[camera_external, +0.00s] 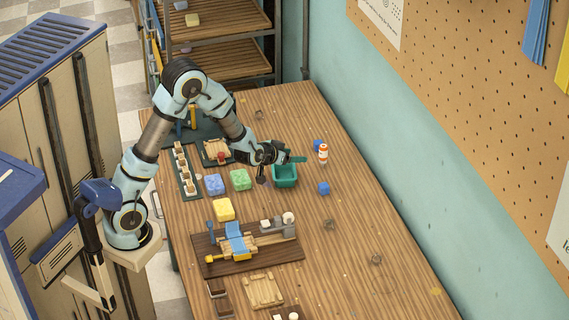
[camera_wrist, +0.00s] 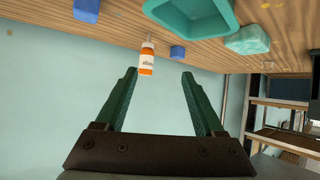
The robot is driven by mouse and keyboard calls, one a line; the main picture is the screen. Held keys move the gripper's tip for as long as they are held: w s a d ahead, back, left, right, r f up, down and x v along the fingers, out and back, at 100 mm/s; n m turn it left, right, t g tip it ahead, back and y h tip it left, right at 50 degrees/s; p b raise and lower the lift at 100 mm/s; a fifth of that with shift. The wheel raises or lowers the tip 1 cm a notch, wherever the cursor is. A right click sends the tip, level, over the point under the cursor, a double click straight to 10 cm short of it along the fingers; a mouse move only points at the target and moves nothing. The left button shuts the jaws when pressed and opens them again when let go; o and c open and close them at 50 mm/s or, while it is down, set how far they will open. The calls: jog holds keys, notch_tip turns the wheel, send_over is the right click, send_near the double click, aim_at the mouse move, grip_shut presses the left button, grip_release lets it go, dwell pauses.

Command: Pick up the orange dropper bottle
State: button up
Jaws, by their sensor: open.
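The orange dropper bottle (camera_external: 323,153), orange and white with a pale thin tip, stands on the wooden table near the wall, right of the teal bin. In the wrist view, which is upside down, the bottle (camera_wrist: 147,60) shows beyond and between my finger tips, closer to the left finger. My gripper (camera_external: 300,160) is open and empty, left of the bottle, above the teal bin. In the wrist view its two green fingers (camera_wrist: 160,75) are spread apart. The bottle appears apart from both fingers.
The teal bin (camera_external: 285,182) stands below my gripper. A blue block (camera_external: 323,188) lies in front of the bottle, and another blue block (camera_wrist: 178,52) lies close to it. Soap bars, such as the green one (camera_external: 240,179), lie left. The wall (camera_external: 370,150) runs along the right.

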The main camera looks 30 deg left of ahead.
aim_at(321, 151)
jog(key=w+d, duration=0.1)
jog(key=w, duration=0.1)
jog(key=w+d+f+t, duration=0.1)
jog(key=w+d, duration=0.1)
jog(key=w+d+t, duration=0.1)
jog(key=w, duration=0.1)
jog(key=shift+w+d+f+p, duration=0.1)
jog(key=shift+d+f+p, duration=0.25)
jog(key=shift+f, duration=0.05)
jog(key=shift+p+x, duration=1.05)
jog(key=shift+x, duration=1.85)
jog(key=shift+a, duration=0.15)
jog(key=shift+c, duration=0.3)
grip_shut()
